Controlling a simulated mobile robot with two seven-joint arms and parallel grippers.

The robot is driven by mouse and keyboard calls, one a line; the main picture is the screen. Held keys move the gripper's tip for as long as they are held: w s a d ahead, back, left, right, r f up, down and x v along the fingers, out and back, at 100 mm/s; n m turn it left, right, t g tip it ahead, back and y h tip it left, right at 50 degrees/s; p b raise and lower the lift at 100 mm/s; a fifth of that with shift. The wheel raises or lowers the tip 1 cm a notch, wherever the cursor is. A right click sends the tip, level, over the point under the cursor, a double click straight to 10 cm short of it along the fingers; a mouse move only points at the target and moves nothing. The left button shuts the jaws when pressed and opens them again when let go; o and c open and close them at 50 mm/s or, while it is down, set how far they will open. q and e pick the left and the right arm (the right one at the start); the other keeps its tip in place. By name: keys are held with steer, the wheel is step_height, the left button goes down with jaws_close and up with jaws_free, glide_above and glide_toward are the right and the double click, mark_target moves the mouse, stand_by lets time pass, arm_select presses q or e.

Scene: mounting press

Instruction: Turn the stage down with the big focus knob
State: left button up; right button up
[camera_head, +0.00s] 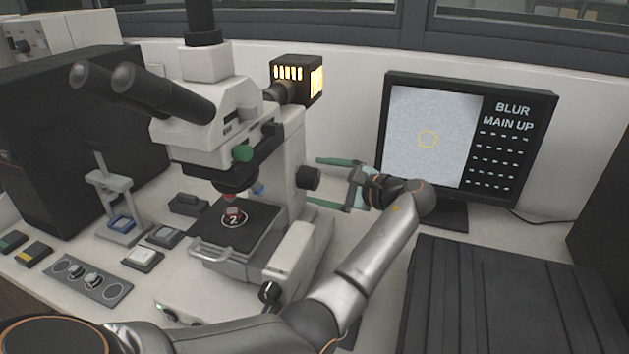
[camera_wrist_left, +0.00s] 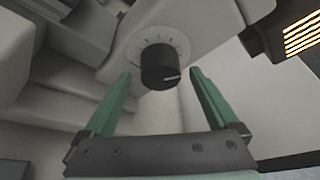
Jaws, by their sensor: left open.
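The microscope (camera_head: 282,165) stands left of centre. A big black knob (camera_head: 308,178) sticks out of its right side; in the left wrist view the knob (camera_wrist_left: 159,68) has a white pointer line and a ring of tick marks. My left gripper (camera_head: 314,182) is open, its green fingers pointing at the knob. In the left wrist view the fingertips (camera_wrist_left: 161,75) lie on either side of the knob with gaps; I cannot tell how deep the knob sits between them. My right gripper is not in view.
A monitor (camera_head: 430,135) behind my gripper reads BLUR and MAIN UP. A lit lamp box (camera_head: 297,82) sits above the knob. Another dark knob (camera_head: 270,292) is low on the microscope base. A ridged dark box (camera_head: 500,300) stands at front right.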

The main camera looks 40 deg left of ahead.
arm_select(q)
steer(key=b+v, duration=0.1)
steer(key=v, duration=0.9)
steer(key=shift+d, duration=0.1)
